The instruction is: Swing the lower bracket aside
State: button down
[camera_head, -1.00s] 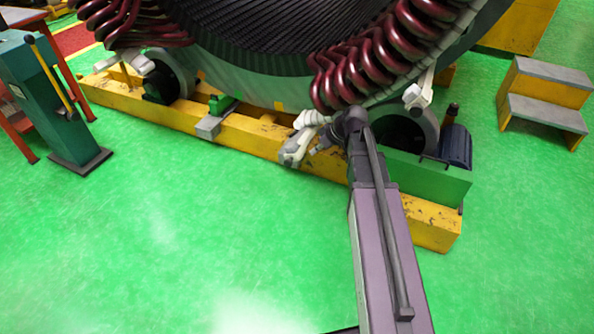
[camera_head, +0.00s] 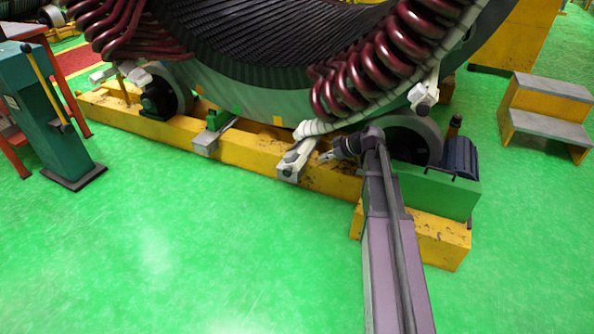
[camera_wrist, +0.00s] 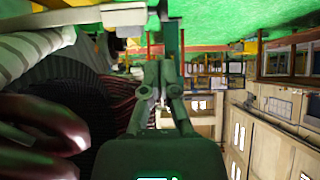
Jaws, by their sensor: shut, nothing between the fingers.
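The lower bracket (camera_head: 296,157) is a pale grey-white arm at the lower front of the big stator. Its white wrapped upper end meets the stator rim, and its lower end is at a grey block (camera_head: 288,173) on the yellow beam. My gripper (camera_head: 325,157) is just right of the bracket, low over the beam, and looks apart from it. In the wrist view my gripper (camera_wrist: 160,95) is shut and empty.
The stator with dark red coils (camera_head: 390,65) rises behind. A roller with a green base and motor (camera_head: 459,157) is right of my wrist. Yellow steps (camera_head: 545,110) stand at the right and a green lever stand (camera_head: 45,115) at the left. The green floor in front is clear.

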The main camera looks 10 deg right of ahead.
aim_at(292, 171)
jog(key=b+x, duration=0.8)
jog(key=x, duration=0.4)
jog(key=shift+f, duration=0.15)
jog(key=shift+b+x, duration=0.55)
jog(key=shift+x, duration=0.4)
